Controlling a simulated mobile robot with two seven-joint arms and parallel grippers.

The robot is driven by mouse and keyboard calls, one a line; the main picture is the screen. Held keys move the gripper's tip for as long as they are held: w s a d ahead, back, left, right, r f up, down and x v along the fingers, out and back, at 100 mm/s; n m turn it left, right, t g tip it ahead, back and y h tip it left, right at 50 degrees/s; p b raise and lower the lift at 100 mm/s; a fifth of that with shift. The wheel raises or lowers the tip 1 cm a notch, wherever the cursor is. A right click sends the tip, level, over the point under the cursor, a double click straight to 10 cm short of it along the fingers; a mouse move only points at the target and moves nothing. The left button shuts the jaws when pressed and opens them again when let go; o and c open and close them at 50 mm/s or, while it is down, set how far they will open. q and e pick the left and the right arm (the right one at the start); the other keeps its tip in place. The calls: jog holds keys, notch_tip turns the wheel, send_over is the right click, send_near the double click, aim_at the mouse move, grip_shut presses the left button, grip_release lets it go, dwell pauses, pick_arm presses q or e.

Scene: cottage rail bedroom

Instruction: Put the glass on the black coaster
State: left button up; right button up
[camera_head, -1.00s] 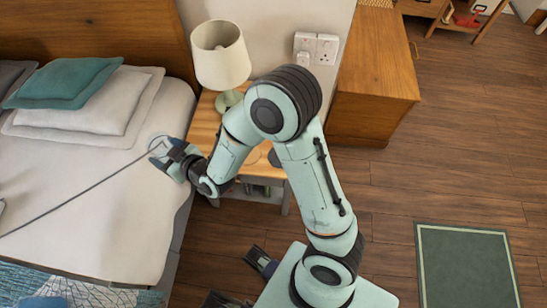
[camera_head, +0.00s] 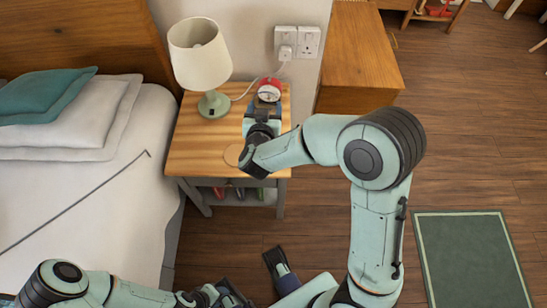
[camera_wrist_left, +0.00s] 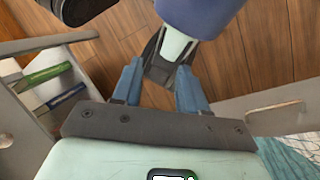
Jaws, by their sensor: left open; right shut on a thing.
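My right gripper (camera_head: 262,118) is over the bedside table (camera_head: 195,140), just in front of the red alarm clock. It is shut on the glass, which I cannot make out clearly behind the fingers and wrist. The black coaster cannot be seen; my right arm covers that part of the table. My left gripper (camera_head: 232,293) is low at the bottom of the head view, away from the table. In the left wrist view its fingers (camera_wrist_left: 160,85) are apart and empty.
A lamp (camera_head: 200,60) stands on the table's back left, and the red alarm clock (camera_head: 270,89) at its back right. Books (camera_wrist_left: 45,85) sit on the shelf below. The bed (camera_head: 90,195) is left, a wooden cabinet (camera_head: 358,60) right. A green rug (camera_head: 468,260) lies on open floor.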

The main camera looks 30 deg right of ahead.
jog(key=shift+s+d+f+m+g+h+b, duration=0.35)
jog(key=shift+s+f+m+g+h+b, duration=0.15)
jog(key=shift+m+g+h, duration=0.35)
notch_tip(320, 180, down, 16)
jog(key=b, duration=0.5)
jog(key=shift+d+r+b, duration=0.1)
jog(key=shift+d+b, duration=0.05)
jog(key=shift+b, duration=0.15)
notch_tip(320, 180, down, 4)
jog(key=shift+f+b, duration=0.1)
jog(key=shift+b, duration=0.65)
pick_arm(q)
jog(key=w+a+f+t+y, duration=0.1)
jog(key=w+a+f+t, duration=0.2)
jog(key=w+f, duration=0.6)
jog(key=shift+w+a+f+n+y, duration=0.4)
jog(key=shift+w+a, duration=0.5)
jog(key=shift+a, duration=0.3)
pick_arm(e)
jog(key=shift+s, duration=0.1)
pick_arm(q)
jog(key=shift+s, duration=0.1)
pick_arm(e)
jog(key=shift+f, duration=0.15)
jog(key=o, duration=1.2)
pick_arm(q)
jog(key=shift+s+f, duration=0.1)
pick_arm(e)
jog(key=shift+o, duration=0.2)
